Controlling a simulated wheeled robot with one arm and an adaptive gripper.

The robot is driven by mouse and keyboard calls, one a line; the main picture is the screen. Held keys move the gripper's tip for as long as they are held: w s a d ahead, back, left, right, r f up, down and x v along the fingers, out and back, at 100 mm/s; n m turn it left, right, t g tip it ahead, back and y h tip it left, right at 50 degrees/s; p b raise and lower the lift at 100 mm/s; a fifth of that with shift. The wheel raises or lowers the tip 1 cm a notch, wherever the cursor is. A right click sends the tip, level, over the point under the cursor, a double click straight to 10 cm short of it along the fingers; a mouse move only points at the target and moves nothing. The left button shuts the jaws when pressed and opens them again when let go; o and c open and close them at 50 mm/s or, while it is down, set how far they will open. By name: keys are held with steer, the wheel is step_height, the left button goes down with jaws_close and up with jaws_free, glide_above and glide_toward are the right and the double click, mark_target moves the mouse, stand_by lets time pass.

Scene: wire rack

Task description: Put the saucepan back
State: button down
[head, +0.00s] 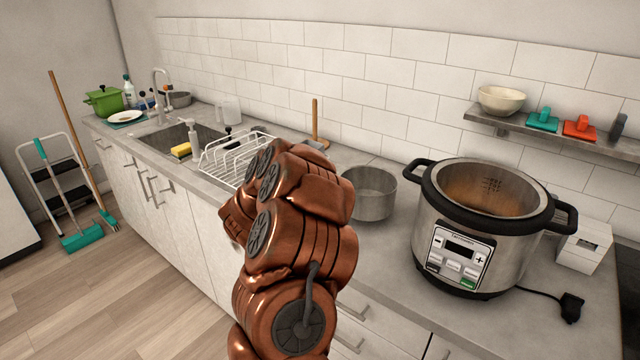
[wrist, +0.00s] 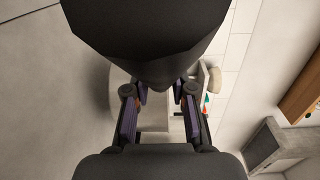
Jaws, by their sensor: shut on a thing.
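The saucepan (head: 372,194) is a round, open grey metal pot, upright at the middle of the counter, just right of my arm. Its handle is not visible, and I cannot tell whether its base touches the counter. My gripper is hidden behind my copper arm in the head view. In the wrist view my gripper (wrist: 159,98) has its fingers closed on the saucepan; the grip itself is mostly covered by a dark shape. The white wire rack (head: 235,157) stands left of my arm, beside the sink, its right part covered by the arm.
A large multicooker (head: 480,225) stands close on the saucepan's right. A wooden-handled tool (head: 315,125) is upright behind. A soap dispenser (head: 193,138) and yellow sponge (head: 181,150) sit by the sink (head: 180,140). A wall shelf (head: 545,132) holds a bowl (head: 501,100).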

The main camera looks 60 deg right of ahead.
steer(key=shift+w+d+f+p, duration=0.3)
steer(key=shift+d+f+p, duration=0.3)
steer(key=shift+d, duration=0.3)
steer(key=shift+w+d+f+p, duration=0.3)
steer(key=shift+d+f+p, duration=0.3)
steer(key=shift+d, duration=0.25)
steer(key=shift+w+d+f+p, duration=0.3)
steer(key=shift+d+f+p, duration=0.15)
steer(key=shift+d+f, duration=0.35)
steer(key=shift+d, duration=0.1)
steer(key=c, duration=1)
jaws_free()
steer(key=shift+r, duration=0.1)
